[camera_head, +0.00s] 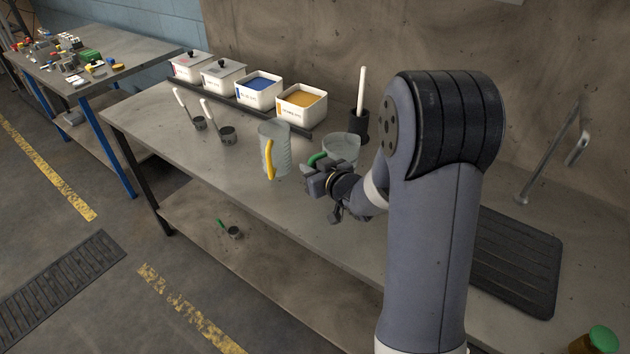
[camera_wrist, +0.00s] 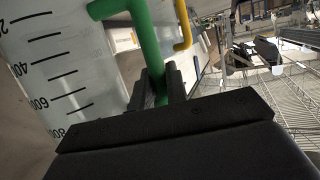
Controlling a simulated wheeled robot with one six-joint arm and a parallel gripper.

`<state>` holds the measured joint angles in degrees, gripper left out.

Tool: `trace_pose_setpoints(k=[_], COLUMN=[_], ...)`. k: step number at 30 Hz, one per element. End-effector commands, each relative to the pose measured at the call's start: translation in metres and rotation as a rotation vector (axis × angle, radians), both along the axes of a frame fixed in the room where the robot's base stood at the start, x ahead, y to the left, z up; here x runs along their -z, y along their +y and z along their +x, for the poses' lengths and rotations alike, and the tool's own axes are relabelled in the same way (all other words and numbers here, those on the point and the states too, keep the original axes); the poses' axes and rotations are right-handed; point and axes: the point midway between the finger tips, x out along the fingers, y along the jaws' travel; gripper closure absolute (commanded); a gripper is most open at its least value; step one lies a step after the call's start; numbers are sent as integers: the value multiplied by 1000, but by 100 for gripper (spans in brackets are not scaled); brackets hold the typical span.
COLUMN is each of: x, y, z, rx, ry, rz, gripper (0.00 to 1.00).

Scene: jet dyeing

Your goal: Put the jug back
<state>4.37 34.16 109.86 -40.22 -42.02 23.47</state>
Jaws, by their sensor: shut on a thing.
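A clear jug with a green handle (camera_head: 341,148) is at the worktable, left of my arm, and looks upright. My gripper (camera_head: 319,176) is shut on its green handle. In the wrist view the jug (camera_wrist: 65,75) with black volume marks fills the left side, and the handle runs down between my fingers (camera_wrist: 166,88). I cannot tell whether the jug's base touches the table. A second clear jug with a yellow handle (camera_head: 273,150) stands upright on the table, just left of the green-handled one.
Open tubs of blue powder (camera_head: 259,92) and orange powder (camera_head: 301,107) stand on a dark rack behind, with two lidded tubs to their left. A dark pot (camera_head: 359,125) holds a white rod. Two ladle cups (camera_head: 227,135) are at left. A black ribbed mat (camera_head: 515,262) is at right.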

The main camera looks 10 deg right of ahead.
Motion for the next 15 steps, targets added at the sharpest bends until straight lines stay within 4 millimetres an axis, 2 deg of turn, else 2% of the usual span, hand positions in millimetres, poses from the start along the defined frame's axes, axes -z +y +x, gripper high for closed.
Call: trace_pose_setpoints(k=[9, 15], x=[37, 42], y=[0, 0], z=[0, 0], rx=[0, -1], ry=[4, -1], rz=[1, -2], gripper=[100, 100])
